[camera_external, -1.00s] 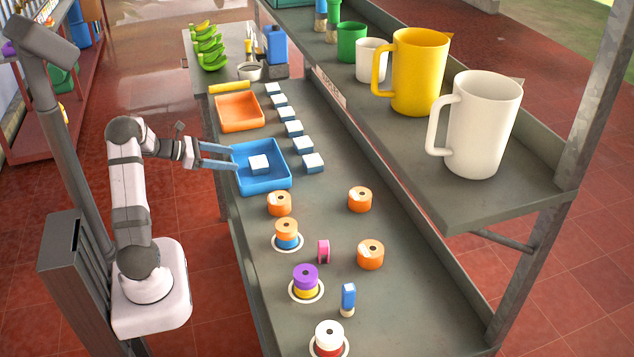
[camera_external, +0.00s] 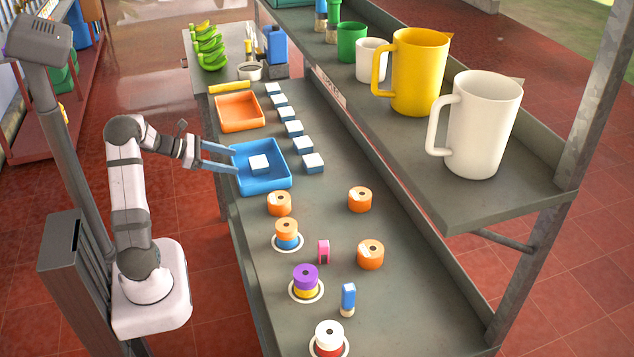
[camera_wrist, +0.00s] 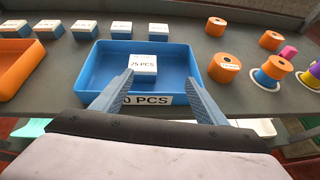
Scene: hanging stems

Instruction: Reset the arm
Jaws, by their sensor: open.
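My gripper (camera_external: 222,158) reaches from the left to the near edge of the blue tray (camera_external: 272,184). Its two blue fingers are apart, with nothing between them. In the wrist view the gripper (camera_wrist: 158,95) is open, its fingers spread over the near rim of the blue tray (camera_wrist: 97,75). A white-topped blue box (camera_external: 259,163) sits inside the tray, beyond the fingertips; it also shows in the wrist view (camera_wrist: 142,66), labelled "25 PCS".
A row of similar boxes (camera_external: 294,129) stands behind the tray. An orange tray (camera_external: 239,112) lies beside it. Orange spools (camera_external: 279,204) and stacked spools on white rings (camera_external: 305,279) stand nearer the camera. A shelf with large mugs (camera_external: 418,73) rises at the right.

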